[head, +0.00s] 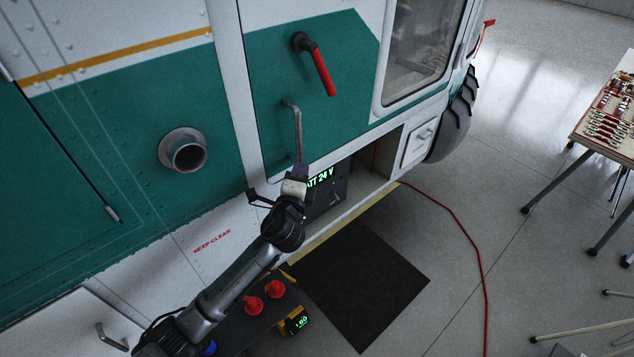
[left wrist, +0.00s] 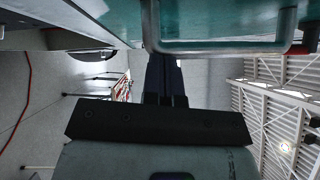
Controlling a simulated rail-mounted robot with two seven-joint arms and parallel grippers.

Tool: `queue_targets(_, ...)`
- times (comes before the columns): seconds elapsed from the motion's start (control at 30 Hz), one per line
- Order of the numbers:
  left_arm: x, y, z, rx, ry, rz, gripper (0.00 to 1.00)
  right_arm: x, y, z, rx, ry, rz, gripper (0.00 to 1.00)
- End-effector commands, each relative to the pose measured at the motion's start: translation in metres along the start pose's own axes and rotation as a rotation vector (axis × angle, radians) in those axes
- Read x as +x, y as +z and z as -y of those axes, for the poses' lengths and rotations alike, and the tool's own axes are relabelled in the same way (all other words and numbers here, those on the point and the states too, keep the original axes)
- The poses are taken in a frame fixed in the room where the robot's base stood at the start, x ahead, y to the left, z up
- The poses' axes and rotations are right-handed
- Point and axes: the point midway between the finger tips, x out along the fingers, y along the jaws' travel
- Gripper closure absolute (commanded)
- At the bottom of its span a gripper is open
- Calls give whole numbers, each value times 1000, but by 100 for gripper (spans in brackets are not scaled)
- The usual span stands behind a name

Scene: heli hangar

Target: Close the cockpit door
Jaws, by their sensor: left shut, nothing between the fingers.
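The cockpit door (head: 342,110) is green and white with a window at its upper right. In the head view it lies near the fuselage, with a thin dark seam along its left edge. I cannot tell whether it is fully latched. A red-gripped handle (head: 319,68) sits high on it, slanting down to the right. Below is a grey bar handle (head: 296,122). My left gripper (head: 299,172) is shut and empty at the bar's lower end. In the left wrist view the fingers (left wrist: 165,72) reach up close to the bar (left wrist: 230,46); contact is unclear.
An open bay with a battery unit (head: 327,190) lies below the door. A red cable (head: 455,215) runs from it across the floor. A black mat (head: 362,285) lies in front. A tool table (head: 610,125) stands at right.

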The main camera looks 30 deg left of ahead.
Motion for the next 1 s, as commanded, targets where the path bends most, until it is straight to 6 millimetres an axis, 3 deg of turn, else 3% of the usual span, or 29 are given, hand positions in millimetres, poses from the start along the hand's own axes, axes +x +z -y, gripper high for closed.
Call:
queue_targets(0.03,6,12,-4,3,9,17,100,0,0,0,1,0,0,56)
queue_targets(0.17,11,21,-6,3,11,22,100,0,1,0,0,0,2,56)
queue_targets(0.6,10,20,-6,4,11,25,100,0,1,0,0,0,2,56)
queue_targets(0.77,-5,3,-7,0,13,13,100,-1,1,0,0,0,3,56)
queue_targets(0.93,-31,-29,-9,-9,13,-11,100,-1,-1,1,2,-2,-2,56)
queue_targets(1.0,-48,-26,-10,-6,11,-11,100,2,1,1,2,-3,0,56)
